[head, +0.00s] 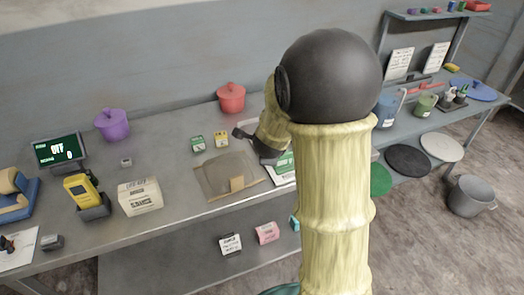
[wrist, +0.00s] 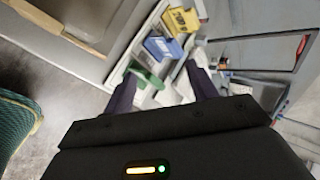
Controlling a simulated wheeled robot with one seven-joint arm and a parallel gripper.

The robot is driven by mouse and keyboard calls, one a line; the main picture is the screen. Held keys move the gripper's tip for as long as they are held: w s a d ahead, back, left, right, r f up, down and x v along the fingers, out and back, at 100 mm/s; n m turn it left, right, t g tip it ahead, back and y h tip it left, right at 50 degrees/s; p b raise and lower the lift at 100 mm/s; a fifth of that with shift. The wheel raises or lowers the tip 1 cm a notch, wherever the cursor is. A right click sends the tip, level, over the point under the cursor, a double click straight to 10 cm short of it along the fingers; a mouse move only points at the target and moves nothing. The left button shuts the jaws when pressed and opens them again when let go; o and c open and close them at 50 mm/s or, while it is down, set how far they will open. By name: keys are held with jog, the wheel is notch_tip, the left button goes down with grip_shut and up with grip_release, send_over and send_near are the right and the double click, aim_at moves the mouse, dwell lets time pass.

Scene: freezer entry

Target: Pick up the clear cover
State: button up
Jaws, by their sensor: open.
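A see-through, brownish flat piece (head: 214,178), which looks like the clear cover, lies on the grey table in the head view. A tan block (head: 237,184) shows at its front right part. I cannot tell whether the block is under or on it. My gripper (head: 252,145) is above the table, just behind and to the right of this piece, and looks apart from it. In the wrist view my gripper (wrist: 161,74) is open, with nothing held between its fingers. I cannot make out the cover surely in that view.
A green box (head: 198,144), a yellow box (head: 222,139) and a red pot (head: 231,98) stand behind the piece. A white carton (head: 140,196) and a yellow handheld device (head: 82,190) stand left. In the wrist view, green, blue and yellow items (wrist: 183,20) lie beyond the fingers.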

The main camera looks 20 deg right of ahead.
jog(key=s+a+f+n+g+y+b, duration=0.1)
jog(key=s+a+f+n+g+b, duration=0.1)
jog(key=s+n, duration=0.8)
jog(key=s+a+f+n+g+y+b, duration=0.1)
jog(key=s+a+f+n, duration=0.4)
jog(key=s+n, duration=0.5)
jog(key=n+g+y, duration=0.1)
jog(key=n+g, duration=0.1)
jog(key=n, duration=0.1)
jog(key=shift+g+b, duration=0.35)
jog(key=shift+g, duration=0.05)
jog(key=shift+s+a+r, duration=0.1)
jog(key=shift+s, duration=0.05)
jog(key=shift+c, duration=0.2)
jog(key=c, duration=0.4)
jog(key=shift+c, duration=0.2)
